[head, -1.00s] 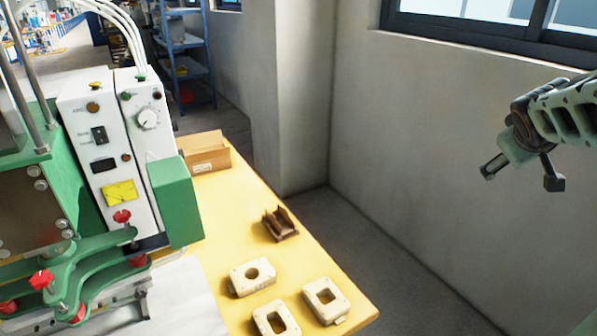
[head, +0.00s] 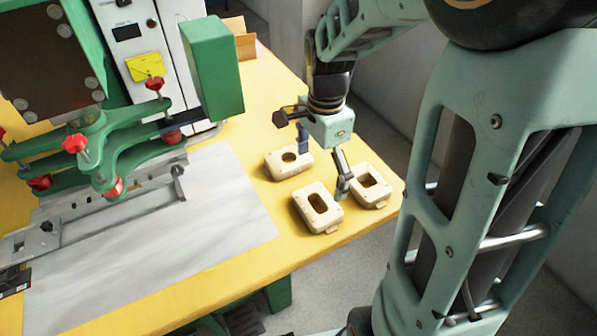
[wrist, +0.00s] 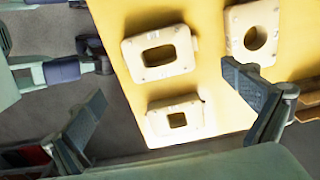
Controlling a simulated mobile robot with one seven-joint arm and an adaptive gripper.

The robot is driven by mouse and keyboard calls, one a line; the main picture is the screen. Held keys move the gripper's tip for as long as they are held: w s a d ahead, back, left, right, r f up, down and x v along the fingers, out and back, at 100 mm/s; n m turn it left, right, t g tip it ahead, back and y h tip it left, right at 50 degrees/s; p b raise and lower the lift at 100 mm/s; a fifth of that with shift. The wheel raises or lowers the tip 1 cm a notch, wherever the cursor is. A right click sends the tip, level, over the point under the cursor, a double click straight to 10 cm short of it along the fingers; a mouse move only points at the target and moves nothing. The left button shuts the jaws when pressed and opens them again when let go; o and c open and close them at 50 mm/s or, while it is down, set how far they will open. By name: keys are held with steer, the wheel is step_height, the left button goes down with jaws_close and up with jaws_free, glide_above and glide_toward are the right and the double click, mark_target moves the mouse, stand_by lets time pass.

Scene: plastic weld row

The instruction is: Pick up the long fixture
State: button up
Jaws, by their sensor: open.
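The long fixture, a cream block with an oblong slot (head: 319,222), lies flat at the front of the yellow table. It also shows in the wrist view (wrist: 184,48), top centre. A cream block with a round hole (head: 279,171) lies behind it, and one with a square hole (head: 372,198) lies to its right. My gripper (head: 324,172) is open and empty above the three blocks, pointing down. In the wrist view, its fingers (wrist: 164,82) are spread wide, with the long and square-hole blocks between them in the picture. No finger visibly holds a block.
A green and white machine (head: 212,65) with red knobs (head: 75,144) stands on the table at the left. A white sheet (head: 225,205) lies before it. A cardboard box (head: 240,38) is at the back. The table's front and right edges are close to the blocks.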

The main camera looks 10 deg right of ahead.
mark_target(317, 210)
step_height(317, 210, down, 10)
steer(key=shift+s+f+b, duration=0.1)
steer(key=shift+f+b, duration=0.15)
steer(key=shift+b, duration=0.75)
steer(key=c, duration=1.2)
steer(key=shift+r, duration=0.1)
steer(key=shift+c, duration=0.2)
